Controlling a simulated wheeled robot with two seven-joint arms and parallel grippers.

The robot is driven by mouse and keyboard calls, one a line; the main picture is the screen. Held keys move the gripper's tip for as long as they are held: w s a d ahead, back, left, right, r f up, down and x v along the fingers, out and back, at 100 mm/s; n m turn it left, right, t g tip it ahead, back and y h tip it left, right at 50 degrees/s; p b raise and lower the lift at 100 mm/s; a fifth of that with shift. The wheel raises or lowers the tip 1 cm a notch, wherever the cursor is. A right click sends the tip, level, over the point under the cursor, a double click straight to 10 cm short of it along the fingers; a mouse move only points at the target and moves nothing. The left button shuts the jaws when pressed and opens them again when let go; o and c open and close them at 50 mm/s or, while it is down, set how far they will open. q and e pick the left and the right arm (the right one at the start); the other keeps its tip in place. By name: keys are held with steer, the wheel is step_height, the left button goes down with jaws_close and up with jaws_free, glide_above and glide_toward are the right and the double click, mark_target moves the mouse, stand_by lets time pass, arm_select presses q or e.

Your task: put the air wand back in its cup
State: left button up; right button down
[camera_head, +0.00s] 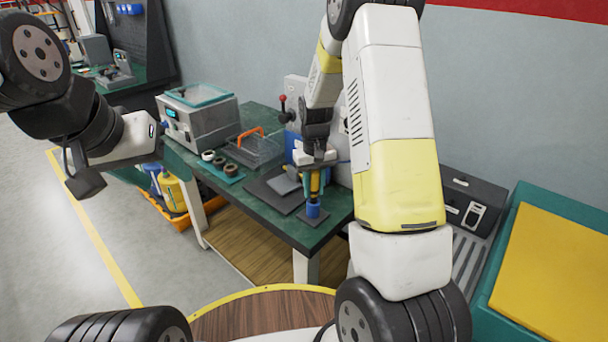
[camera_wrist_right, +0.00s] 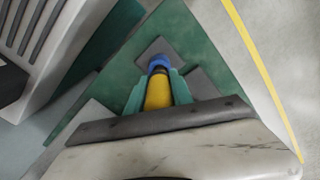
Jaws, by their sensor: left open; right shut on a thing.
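My right gripper (camera_head: 315,168) points down over the front end of the green bench. It is shut on the yellow air wand (camera_head: 315,184), which stands roughly upright. The wand also shows between the fingers in the right wrist view (camera_wrist_right: 158,92). A blue cylindrical piece (camera_head: 313,210) is directly below the yellow part, over a small grey pad (camera_wrist_right: 158,48). I cannot tell whether this blue piece is the cup or part of the wand, nor whether it touches the pad. My left gripper (camera_head: 158,140) is open and empty, off the bench's left side.
The green bench (camera_head: 262,212) holds a grey box machine (camera_head: 203,115), several dark rings (camera_head: 218,161), an orange-handled clear case (camera_head: 252,146) and dark plates (camera_head: 272,190). A press with a red knob (camera_head: 283,98) stands behind my right gripper. A yellow-topped table (camera_head: 555,270) is at right.

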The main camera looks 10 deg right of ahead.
steer(key=shift+f, duration=0.6)
stand_by(0.3)
steer(key=c, duration=1.1)
jaws_free()
steer(key=shift+o, duration=0.2)
steer(key=shift+r, duration=0.1)
steer(key=shift+r, duration=5.25)
